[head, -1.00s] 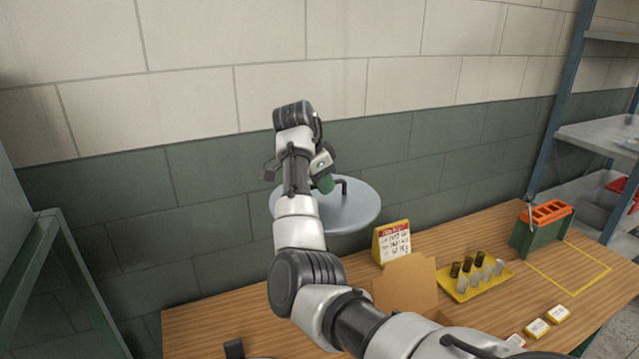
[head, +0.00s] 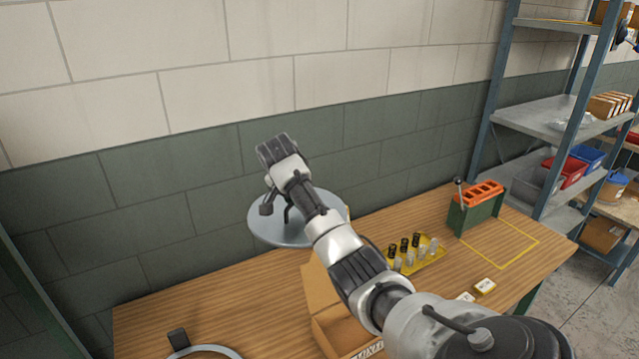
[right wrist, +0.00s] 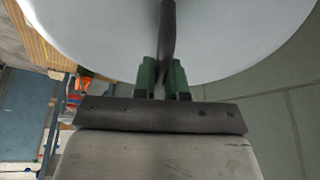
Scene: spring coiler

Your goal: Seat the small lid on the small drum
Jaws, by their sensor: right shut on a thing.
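The lid (head: 270,234) is a round, light grey disc with a dark bar handle. My right gripper (right wrist: 162,76) has its green fingers closed on that handle in the right wrist view, where the lid's pale face (right wrist: 90,35) fills the top. In the head view the lid hangs above the back of the table near the wall, partly behind my right arm. A grey ring-shaped rim (head: 228,350) with a black block shows at the bottom edge; it may be the drum's, but most of it is cut off. My left gripper is out of view.
The wooden table (head: 240,295) has an open cardboard box (head: 322,290) near the middle and a yellow tray (head: 430,259) of small cylinders to its right. A green and orange holder (head: 478,207) stands at the far right. The table's left part is mostly clear.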

